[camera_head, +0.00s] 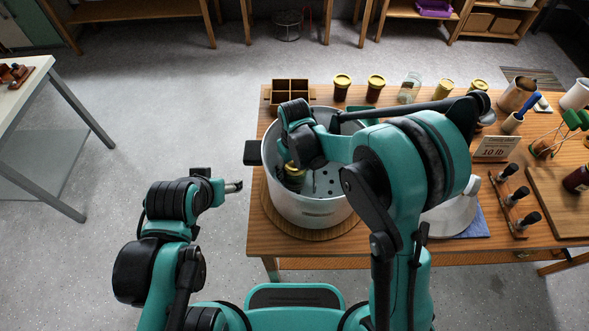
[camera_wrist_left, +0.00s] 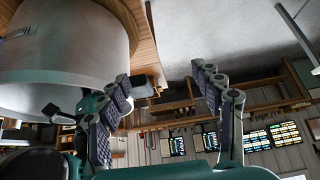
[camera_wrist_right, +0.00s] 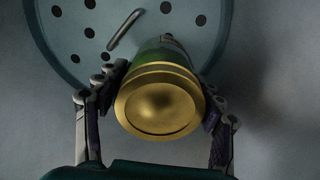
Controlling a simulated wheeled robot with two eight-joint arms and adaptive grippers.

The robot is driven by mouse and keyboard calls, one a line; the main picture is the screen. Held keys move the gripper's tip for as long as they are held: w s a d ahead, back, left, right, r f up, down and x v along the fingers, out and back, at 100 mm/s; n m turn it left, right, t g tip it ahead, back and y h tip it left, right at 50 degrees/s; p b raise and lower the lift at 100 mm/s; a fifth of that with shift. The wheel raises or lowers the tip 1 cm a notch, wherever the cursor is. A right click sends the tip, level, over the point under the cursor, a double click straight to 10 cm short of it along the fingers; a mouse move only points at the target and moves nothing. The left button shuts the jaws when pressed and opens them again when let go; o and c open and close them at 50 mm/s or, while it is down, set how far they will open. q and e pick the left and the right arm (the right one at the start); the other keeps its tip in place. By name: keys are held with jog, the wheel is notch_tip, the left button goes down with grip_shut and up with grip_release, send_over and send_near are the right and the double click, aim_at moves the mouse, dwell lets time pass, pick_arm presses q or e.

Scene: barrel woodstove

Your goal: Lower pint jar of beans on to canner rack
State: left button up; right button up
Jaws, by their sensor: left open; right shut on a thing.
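The pint jar of beans (camera_wrist_right: 157,100) has a gold lid and shows greenish contents below it in the right wrist view. My right gripper (camera_wrist_right: 160,95) is shut on it around the lid area. In the head view the jar (camera_head: 294,176) is inside the canner (camera_head: 310,210), near its left wall. The canner rack (camera_head: 328,183) is a plate with dark round holes; it also shows in the right wrist view (camera_wrist_right: 75,30). I cannot tell whether the jar's base touches the rack. My left gripper (camera_head: 236,187) is empty and open, left of the canner; its fingers (camera_wrist_left: 170,95) stand apart in the left wrist view.
The canner stands on a round wooden board (camera_head: 275,217) on the wooden table. A wooden divided box (camera_head: 290,90), gold-lidded jars (camera_head: 342,87) and a clear jar (camera_head: 409,89) stand behind it. A jar lifter (camera_head: 575,120) and several black-handled tools (camera_head: 518,195) lie right.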

jog(key=o, duration=1.7)
jog(key=shift+c, duration=0.2)
notch_tip(320, 180, up, 16)
jog(key=p, duration=1.1)
